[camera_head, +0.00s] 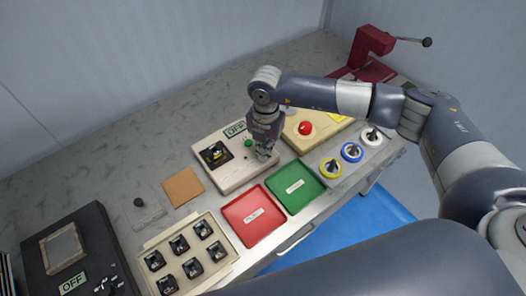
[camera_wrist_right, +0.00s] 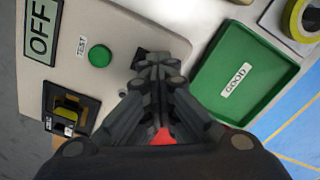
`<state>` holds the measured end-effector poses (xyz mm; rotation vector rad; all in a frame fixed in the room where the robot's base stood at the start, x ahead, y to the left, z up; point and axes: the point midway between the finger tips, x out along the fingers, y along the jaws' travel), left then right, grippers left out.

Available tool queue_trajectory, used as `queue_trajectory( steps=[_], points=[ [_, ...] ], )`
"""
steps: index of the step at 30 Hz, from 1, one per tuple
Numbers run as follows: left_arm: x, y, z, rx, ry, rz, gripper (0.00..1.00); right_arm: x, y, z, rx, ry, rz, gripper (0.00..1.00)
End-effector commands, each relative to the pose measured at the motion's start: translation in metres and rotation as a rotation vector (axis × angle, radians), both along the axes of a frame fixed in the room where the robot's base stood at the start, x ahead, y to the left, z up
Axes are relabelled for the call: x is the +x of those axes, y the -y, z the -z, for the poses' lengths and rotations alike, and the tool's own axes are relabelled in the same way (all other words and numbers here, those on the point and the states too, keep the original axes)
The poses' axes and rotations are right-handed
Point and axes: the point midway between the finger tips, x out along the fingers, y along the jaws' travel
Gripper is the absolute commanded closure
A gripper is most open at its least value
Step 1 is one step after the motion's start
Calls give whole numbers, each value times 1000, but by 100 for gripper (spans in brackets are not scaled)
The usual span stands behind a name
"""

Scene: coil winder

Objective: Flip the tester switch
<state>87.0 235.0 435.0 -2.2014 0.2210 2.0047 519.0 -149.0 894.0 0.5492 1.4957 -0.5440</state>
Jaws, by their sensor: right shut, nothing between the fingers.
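The tester (camera_head: 232,178) is a beige box on the bench with an OFF display (camera_head: 234,129), a green button (camera_head: 248,143) and a coil in a black holder (camera_head: 216,154). The wrist view shows its OFF display (camera_wrist_right: 40,32) and the green TEST button (camera_wrist_right: 100,56). My right gripper (camera_head: 264,154) points down over the tester's right part, shut and empty. In the wrist view its fingertips (camera_wrist_right: 157,64) overlap a small black part on the panel (camera_wrist_right: 143,58), perhaps the switch. The fingers hide most of it, and I cannot tell whether they touch. My left gripper is out of view.
A red tray (camera_head: 254,215) and a green tray (camera_head: 296,187) lie in front. A beige box with a red button (camera_head: 305,128) stands to the right, near several spools (camera_head: 351,152). A rack of coils (camera_head: 187,252) stands front left. Bare bench lies behind.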

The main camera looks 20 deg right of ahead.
Motion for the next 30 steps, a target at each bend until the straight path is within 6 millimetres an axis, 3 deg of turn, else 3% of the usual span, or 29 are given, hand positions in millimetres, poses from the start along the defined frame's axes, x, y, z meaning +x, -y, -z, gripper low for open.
queue_trajectory(
  steps=[5, 30],
  points=[
    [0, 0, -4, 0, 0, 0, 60, -3, 1, -3, -3, -8, 0, 100],
    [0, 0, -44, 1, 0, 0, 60, -2, 1, -68, -2, -4, 0, 100]
  ],
)
